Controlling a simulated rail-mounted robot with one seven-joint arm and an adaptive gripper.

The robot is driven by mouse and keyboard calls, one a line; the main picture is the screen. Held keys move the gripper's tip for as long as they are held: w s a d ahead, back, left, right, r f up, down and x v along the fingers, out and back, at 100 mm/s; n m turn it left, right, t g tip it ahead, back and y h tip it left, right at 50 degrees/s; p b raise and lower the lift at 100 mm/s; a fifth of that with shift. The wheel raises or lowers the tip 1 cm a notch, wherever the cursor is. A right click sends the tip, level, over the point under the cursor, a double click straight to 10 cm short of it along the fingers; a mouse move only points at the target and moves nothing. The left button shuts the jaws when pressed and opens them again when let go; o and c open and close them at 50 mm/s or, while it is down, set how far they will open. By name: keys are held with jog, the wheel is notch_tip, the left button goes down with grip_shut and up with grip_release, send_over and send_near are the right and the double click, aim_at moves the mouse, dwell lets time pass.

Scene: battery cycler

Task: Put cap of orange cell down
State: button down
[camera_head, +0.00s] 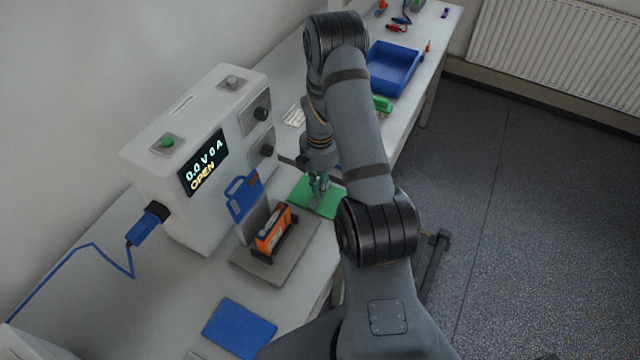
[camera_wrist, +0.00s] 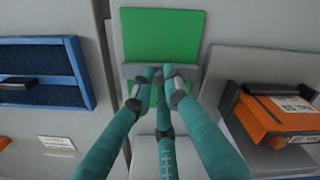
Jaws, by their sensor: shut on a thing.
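The orange cell (camera_head: 272,232) sits in a grey holder (camera_head: 262,270) in front of the cycler; it also shows at the right of the wrist view (camera_wrist: 272,118). My gripper (camera_head: 318,185) is over a green mat (camera_head: 302,195). In the wrist view my gripper (camera_wrist: 160,76) is shut on a grey bar-shaped cap (camera_wrist: 130,70), which lies crosswise over the near part of the green mat (camera_wrist: 160,35). I cannot tell whether the cap touches the mat. My fingers hide the cap's middle.
The white cycler (camera_head: 185,200) reads "0.0 V 0 A OPEN". A blue upright handle (camera_head: 243,197) stands behind the cell. A blue mat (camera_head: 240,328) lies nearer. A blue tray (camera_head: 392,68) is farther along the bench. The bench edge is close to the green mat's right side.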

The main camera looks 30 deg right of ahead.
jog(key=shift+f, duration=0.25)
jog(key=c, duration=1.7)
grip_release()
jog(key=shift+r, duration=0.1)
jog(key=shift+c, duration=0.2)
notch_tip(320, 180, up, 12)
jog(key=b, duration=0.2)
jog(key=shift+r, duration=0.2)
